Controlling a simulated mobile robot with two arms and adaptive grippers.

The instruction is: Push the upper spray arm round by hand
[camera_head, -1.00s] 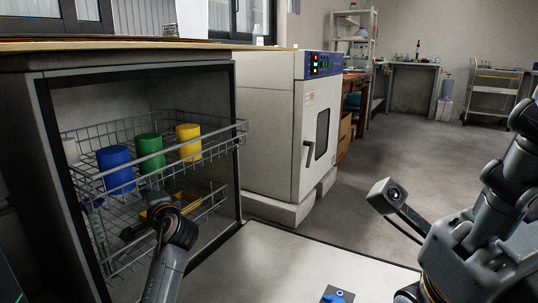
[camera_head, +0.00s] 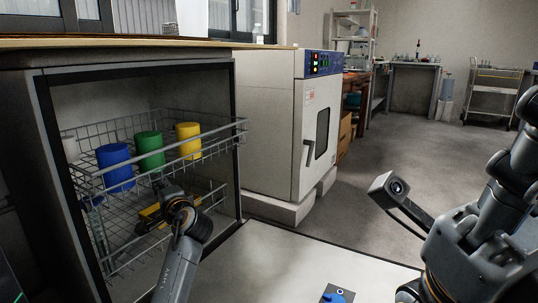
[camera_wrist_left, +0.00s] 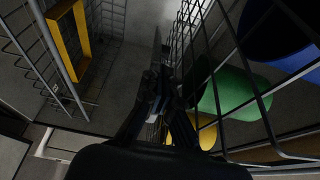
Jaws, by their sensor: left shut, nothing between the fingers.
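An open cabinet (camera_head: 40,110) stands at the left with an upper wire rack (camera_head: 240,125) pulled partly out. My left gripper (camera_head: 162,186) is shut and empty, just below this rack and above the lower rack, reaching inward. In the left wrist view the closed fingers (camera_wrist_left: 155,85) are close beside the upper rack's wires (camera_wrist_left: 222,70). A thin grey bar (camera_wrist_left: 157,40) beyond the fingertips may be the upper spray arm. I cannot tell whether they touch. The head view does not show the spray arm clearly. My right arm is at the right; its gripper does not show.
Blue (camera_head: 115,168), green (camera_head: 149,151) and yellow (camera_head: 188,140) cups stand in the upper rack. A white oven (camera_head: 270,125) stands right of the cabinet.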

